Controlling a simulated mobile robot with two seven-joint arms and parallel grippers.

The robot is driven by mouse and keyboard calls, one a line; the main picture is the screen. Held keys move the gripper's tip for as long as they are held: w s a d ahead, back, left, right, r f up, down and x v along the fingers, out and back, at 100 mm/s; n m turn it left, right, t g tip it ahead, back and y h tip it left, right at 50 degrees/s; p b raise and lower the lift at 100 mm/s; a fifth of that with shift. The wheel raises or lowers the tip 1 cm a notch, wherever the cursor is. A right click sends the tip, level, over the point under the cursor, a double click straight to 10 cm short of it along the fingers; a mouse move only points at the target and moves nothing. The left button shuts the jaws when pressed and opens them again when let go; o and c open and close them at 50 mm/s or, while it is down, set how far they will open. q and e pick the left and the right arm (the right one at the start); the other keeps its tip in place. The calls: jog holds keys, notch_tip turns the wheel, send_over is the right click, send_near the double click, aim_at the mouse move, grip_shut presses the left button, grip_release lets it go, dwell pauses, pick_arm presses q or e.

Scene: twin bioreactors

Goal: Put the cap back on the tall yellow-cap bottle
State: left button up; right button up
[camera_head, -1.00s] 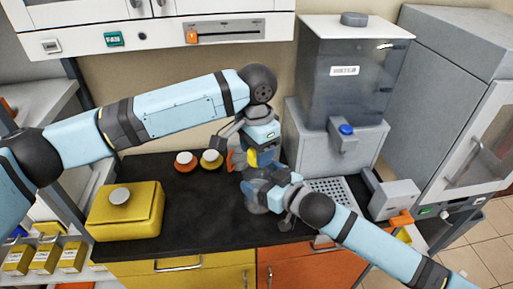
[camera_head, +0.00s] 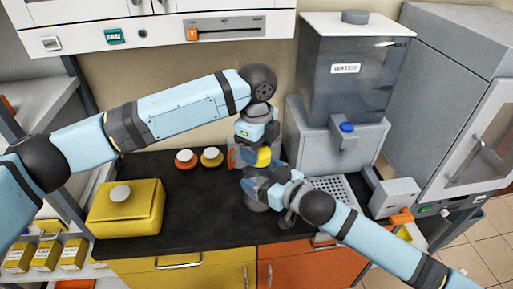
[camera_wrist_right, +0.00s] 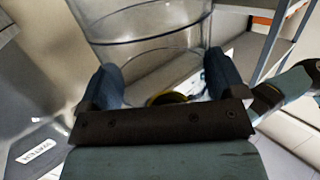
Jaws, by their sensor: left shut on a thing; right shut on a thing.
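The yellow cap (camera_head: 264,157) is at the lower end of my left gripper (camera_head: 261,147), which points down and is shut on it. My right gripper (camera_head: 260,181) is just below and is shut on the tall clear bottle. In the right wrist view, the bottle (camera_wrist_right: 145,35) stands between the two fingers of my right gripper (camera_wrist_right: 165,75). The grippers hide most of the bottle in the head view. The cap is above the bottle's mouth area, but I cannot tell whether they touch.
Two small jars, one orange (camera_head: 186,159) and one yellow (camera_head: 211,157), stand at the back of the black bench (camera_head: 195,215). A yellow box (camera_head: 125,212) is at the left. A grey dispenser (camera_head: 345,80) stands right of the grippers. The bench's front middle is clear.

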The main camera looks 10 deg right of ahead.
pick_arm(q)
jog(key=m, duration=0.6)
jog(key=shift+w+d+m, duration=0.15)
jog(key=shift+m, duration=0.15)
jog(key=m, duration=0.6)
jog(key=shift+d, duration=0.15)
jog(key=m, duration=0.6)
jog(key=shift+d+m, duration=0.2)
jog(key=shift+m, duration=0.1)
jog(key=m, duration=0.4)
jog(key=o, duration=0.9)
jog(key=shift+d, duration=0.1)
jog(key=shift+s+r, duration=0.2)
jog(key=shift+r, duration=2.05)
